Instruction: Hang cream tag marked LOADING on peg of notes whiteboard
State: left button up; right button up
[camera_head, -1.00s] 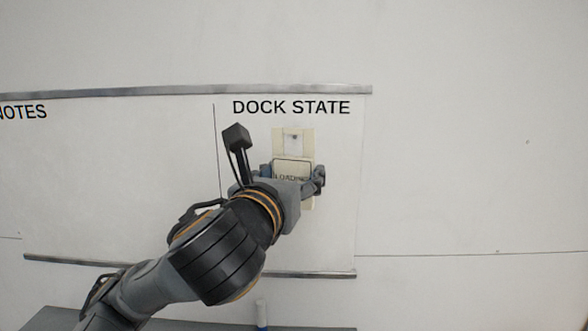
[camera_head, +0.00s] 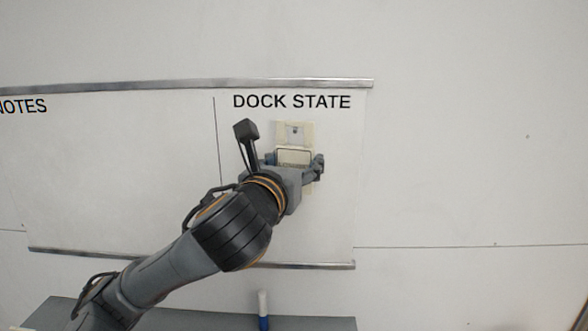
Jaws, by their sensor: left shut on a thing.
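The whiteboard carries a NOTES side (camera_head: 120,150) on the left and a DOCK STATE side (camera_head: 335,200) on the right, split by a thin dark line. Under the DOCK STATE heading is a cream panel with a small dark peg or hole (camera_head: 295,129) near its top. My left gripper (camera_head: 294,162) is in front of this panel, shut on a cream tag (camera_head: 293,156). The tag's lettering is hidden now; part of LOADING showed earlier. I cannot tell whether the tag still touches the peg. No peg shows on the visible NOTES part. My right gripper is not in view.
A grey ledge (camera_head: 180,319) runs below the board, with a blue and white marker (camera_head: 263,310) standing at it. Metal rails (camera_head: 180,84) edge the board's top and bottom. The wall to the right is bare.

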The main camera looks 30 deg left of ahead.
pick_arm(q)
jog(key=shift+w+a+f+b, duration=0.15)
jog(key=shift+w+a+b, duration=0.2)
jog(key=shift+w+b, duration=0.3)
jog(key=shift+w+a+f+b, duration=0.1)
jog(key=shift+w+a+b, duration=0.3)
jog(key=shift+w, duration=0.35)
jog(key=shift+w+a+f+p, duration=0.1)
jog(key=shift+w+a+p, duration=0.1)
jog(key=shift+w+p, duration=0.25)
jog(key=shift+f, duration=0.15)
jog(key=shift+w, duration=0.1)
jog(key=o, duration=1.2)
